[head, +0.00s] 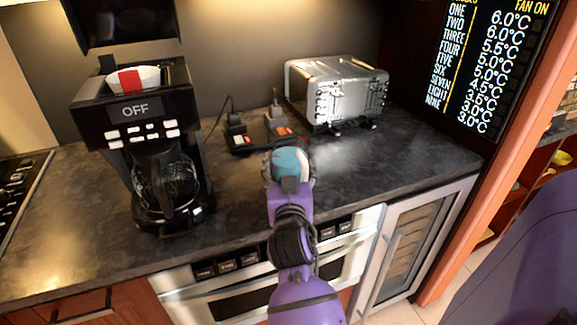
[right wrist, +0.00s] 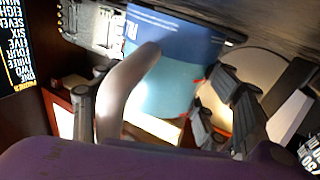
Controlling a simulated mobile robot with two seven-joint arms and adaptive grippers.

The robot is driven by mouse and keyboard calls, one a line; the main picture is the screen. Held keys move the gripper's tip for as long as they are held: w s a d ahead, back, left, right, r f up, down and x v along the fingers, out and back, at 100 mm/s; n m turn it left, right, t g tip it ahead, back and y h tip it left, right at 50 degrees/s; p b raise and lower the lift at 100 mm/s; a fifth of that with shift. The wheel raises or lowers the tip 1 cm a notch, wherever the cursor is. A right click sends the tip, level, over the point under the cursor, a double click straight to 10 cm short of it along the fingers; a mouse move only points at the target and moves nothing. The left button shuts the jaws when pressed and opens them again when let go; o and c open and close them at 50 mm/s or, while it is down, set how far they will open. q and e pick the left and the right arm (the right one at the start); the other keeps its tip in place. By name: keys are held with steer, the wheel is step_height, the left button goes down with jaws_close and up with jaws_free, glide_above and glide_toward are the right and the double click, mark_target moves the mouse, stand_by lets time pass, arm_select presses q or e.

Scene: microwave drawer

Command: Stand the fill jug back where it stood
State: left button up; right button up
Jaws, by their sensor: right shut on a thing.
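The fill jug (head: 291,161) is blue and teal, over the counter in the middle of the head view, right of the coffee maker. My right gripper (head: 290,168) is shut on it, with a finger on either side. In the right wrist view the jug (right wrist: 168,92) fills the middle, with its pale curved handle (right wrist: 122,85) towards the camera. That view is turned over, so the counter lies at the top. The jug looks close to the counter; I cannot tell if its base touches. My left gripper is not in view.
A black coffee maker (head: 140,122) marked OFF stands left. A switch block with red lights (head: 242,139) lies just behind the jug, and a silver toaster (head: 337,90) stands behind right. The counter (head: 400,155) is clear to the right, up to its front edge.

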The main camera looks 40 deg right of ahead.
steer(key=shift+r, duration=0.15)
steer(key=o, duration=2.2)
